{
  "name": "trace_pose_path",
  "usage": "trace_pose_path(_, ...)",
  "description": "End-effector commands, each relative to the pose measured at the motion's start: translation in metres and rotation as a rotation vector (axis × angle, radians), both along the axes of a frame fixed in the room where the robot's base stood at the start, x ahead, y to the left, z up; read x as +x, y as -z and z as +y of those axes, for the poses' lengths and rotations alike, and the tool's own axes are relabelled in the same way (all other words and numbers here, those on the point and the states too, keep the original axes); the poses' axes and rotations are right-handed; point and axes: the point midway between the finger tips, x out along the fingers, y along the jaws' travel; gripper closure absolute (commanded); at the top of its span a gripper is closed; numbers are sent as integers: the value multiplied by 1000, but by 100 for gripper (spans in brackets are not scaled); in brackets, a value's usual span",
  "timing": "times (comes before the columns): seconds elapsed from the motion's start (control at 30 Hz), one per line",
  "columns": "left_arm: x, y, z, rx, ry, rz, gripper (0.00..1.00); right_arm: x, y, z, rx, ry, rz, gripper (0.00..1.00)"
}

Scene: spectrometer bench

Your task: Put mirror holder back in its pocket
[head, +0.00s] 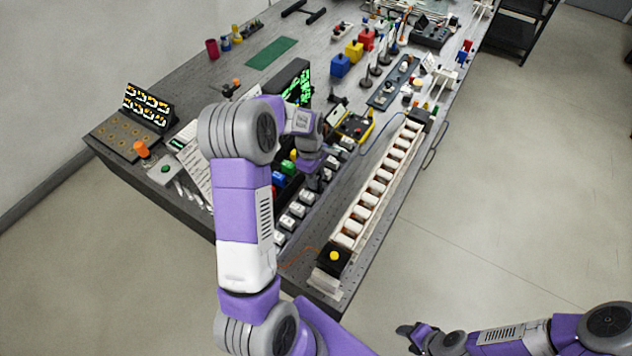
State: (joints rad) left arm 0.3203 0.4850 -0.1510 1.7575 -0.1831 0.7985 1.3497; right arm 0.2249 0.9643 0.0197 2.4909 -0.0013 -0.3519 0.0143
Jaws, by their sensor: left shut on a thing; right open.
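My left gripper (318,182) points down over the row of grey-white labelled blocks (298,208) in the middle of the bench. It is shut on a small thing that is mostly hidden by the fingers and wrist. I cannot make out its shape or whether it touches the row below. I cannot pick out the mirror holder for certain, nor its pocket. My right gripper (416,334) is open and empty, out over the floor at the lower right, clear of the bench.
A long conveyor of white rollers (376,188) runs along the bench's right side. Green, blue and red blocks (287,168) stand left of the gripper. A dark screen (294,84) and a yellow-edged device (354,126) stand behind it. A black panel (148,106) stands at left.

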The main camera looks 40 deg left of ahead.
Motion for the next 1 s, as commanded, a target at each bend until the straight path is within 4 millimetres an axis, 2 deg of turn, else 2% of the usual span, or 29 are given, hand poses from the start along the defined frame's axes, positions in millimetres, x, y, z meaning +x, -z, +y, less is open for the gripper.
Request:
trace_pose_path(0.1,-1,20,0,-1,-1,4,100,0,1,0,0,0,0,48)
trace_pose_path(0.17,0,25,0,-1,-1,2,100,0,1,0,0,0,0,48)
trace_pose_path(0.53,0,29,0,0,0,1,100,0,4,0,0,0,0,48)
trace_pose_path(0.57,0,29,0,0,0,1,68,0,3,0,0,0,0,48)
trace_pose_path(0.6,0,28,0,0,0,0,62,0,3,0,0,0,0,48)
trace_pose_path(0.87,0,27,0,0,0,0,62,0,3,0,0,0,0,48)
trace_pose_path(1.0,1,20,1,0,-1,-3,62,0,0,0,0,0,0,48)
